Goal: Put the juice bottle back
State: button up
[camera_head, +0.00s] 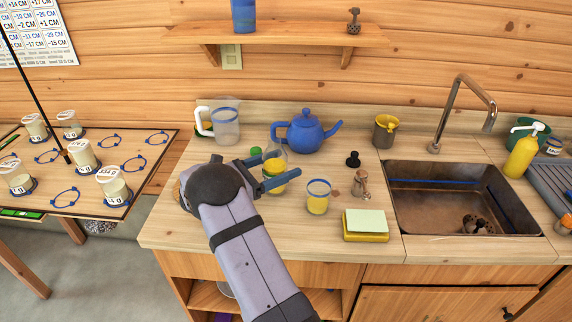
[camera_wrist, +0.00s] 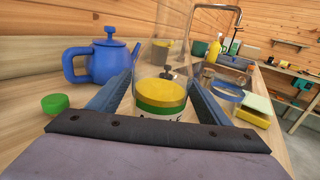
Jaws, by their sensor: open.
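The juice bottle (camera_head: 274,166) is clear, with yellow juice low inside and a green band near its base. It stands upright and uncapped on the counter. My gripper (camera_head: 288,163) is open, with one finger on either side of the bottle. The wrist view shows the bottle (camera_wrist: 161,90) between the two fingers; whether they touch it I cannot tell. A green cap (camera_head: 256,151) lies on the counter, left of the bottle, and shows in the wrist view (camera_wrist: 55,103). A blue-rimmed glass (camera_head: 318,196) with yellow juice stands to the right.
A blue teapot (camera_head: 305,133) and a clear pitcher (camera_head: 225,128) stand behind. A yellow sponge with a pale green top (camera_head: 366,225), a pepper mill (camera_head: 361,184) and a black stopper (camera_head: 353,159) are to the right, before the sink (camera_head: 455,235). A wall shelf (camera_head: 290,36) hangs above.

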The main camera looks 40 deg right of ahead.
aim_at(266, 173)
jog(key=a, duration=0.3)
jog(key=w+a+b, duration=0.1)
jog(key=a, duration=0.2)
jog(key=a+b, duration=0.1)
jog(key=a, duration=0.3)
jog(key=shift+w, duration=0.3)
jog(key=shift+s+d, duration=0.1)
